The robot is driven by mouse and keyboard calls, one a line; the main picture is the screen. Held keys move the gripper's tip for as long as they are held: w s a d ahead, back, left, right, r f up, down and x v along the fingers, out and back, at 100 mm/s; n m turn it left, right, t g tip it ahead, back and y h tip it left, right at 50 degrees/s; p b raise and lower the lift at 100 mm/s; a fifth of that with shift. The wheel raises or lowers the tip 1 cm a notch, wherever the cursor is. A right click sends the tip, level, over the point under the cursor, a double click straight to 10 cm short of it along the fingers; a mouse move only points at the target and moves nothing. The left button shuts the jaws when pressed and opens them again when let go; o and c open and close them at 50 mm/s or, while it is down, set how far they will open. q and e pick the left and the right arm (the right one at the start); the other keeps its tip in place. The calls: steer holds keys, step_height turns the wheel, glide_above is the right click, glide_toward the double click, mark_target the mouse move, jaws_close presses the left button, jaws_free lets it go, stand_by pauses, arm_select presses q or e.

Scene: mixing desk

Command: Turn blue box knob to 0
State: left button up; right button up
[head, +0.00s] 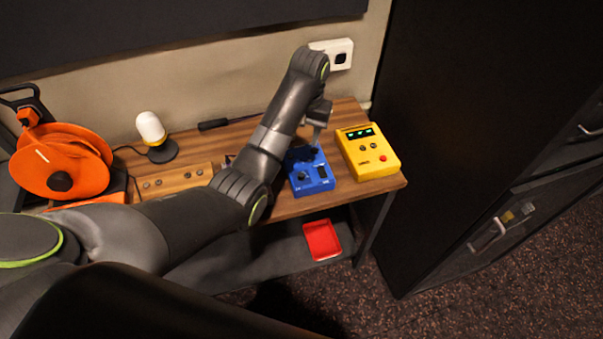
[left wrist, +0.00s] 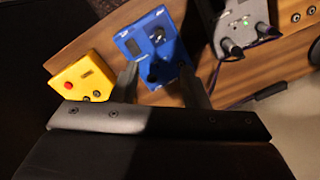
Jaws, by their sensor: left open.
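The blue box (head: 318,184) sits on the wooden desk, left of the yellow box, with small dark controls on its top. It also shows in the left wrist view (left wrist: 131,42). My left gripper (head: 314,143) is above the far part of the blue box, pointing down. In the left wrist view its two fingers (left wrist: 163,88) are apart, with the shaded end of the blue box and a dark knob-like shape (left wrist: 165,68) between them. Contact cannot be told, nor can the knob's setting be read. My right gripper is out of view.
The yellow box (head: 375,164) stands close on the right. A grey device with black knobs (left wrist: 240,28) is on the other side. An orange cable reel (head: 60,165), a white lamp (head: 151,128) and a wooden strip (head: 172,181) are farther left. A red tray (head: 322,240) is below.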

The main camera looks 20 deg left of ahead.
arm_select(q)
steer(key=b, duration=0.3)
glide_toward(301, 174)
step_height(301, 174, down, 7)
steer(key=shift+a+f+p, duration=0.1)
steer(key=shift+p, duration=0.95)
steer(key=shift+f, duration=0.7)
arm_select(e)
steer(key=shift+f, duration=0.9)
arm_select(q)
jaws_close()
